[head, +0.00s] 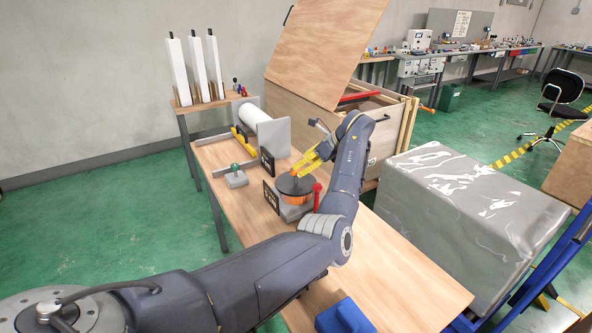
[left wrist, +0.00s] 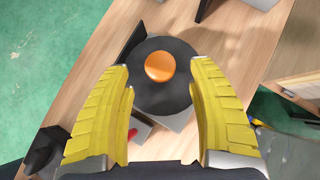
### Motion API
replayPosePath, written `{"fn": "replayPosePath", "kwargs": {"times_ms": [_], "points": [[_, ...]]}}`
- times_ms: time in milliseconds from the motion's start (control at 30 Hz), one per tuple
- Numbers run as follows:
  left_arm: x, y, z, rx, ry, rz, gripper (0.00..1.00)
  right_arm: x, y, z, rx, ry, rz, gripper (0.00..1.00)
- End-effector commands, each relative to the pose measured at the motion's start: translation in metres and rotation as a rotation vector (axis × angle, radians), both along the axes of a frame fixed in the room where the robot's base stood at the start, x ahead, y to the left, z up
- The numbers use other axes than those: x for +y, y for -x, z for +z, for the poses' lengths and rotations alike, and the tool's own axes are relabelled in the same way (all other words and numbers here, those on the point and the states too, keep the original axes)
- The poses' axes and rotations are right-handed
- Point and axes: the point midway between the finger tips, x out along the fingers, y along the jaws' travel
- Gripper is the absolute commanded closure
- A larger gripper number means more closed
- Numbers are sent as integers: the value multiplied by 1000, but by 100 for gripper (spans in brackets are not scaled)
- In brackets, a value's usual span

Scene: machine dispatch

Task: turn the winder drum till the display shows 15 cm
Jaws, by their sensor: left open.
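My left gripper (head: 303,166) has yellow fingers and is above the drum.
A red lever (head: 317,194) stands right beside the drum. A green-knobbed box (head: 237,178) and a white roll (head: 252,114) lie further back on the table. A wooden crate (head: 290,108) with a raised lid stands behind. A blue block (head: 343,316) lies at the front.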

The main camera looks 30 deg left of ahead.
Motion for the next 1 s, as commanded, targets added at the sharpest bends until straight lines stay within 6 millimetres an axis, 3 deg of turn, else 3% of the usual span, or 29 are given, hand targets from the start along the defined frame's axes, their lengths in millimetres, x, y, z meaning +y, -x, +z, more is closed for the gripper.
{"fn": "replayPosePath", "kwargs": {"times_ms": [333, 833, 1000], "points": [[26, 4, -27, 2, -1, 1, 41, 0, -1, 0, -1, 0, 0, 100], [31, 4, -32, 1, 0, 1, 40, 6, -2, 0, -2, -6, -1, 100], [31, 4, -32, 1, 0, 1, 60, 6, -2, 0, -2, -6, -1, 100]]}}
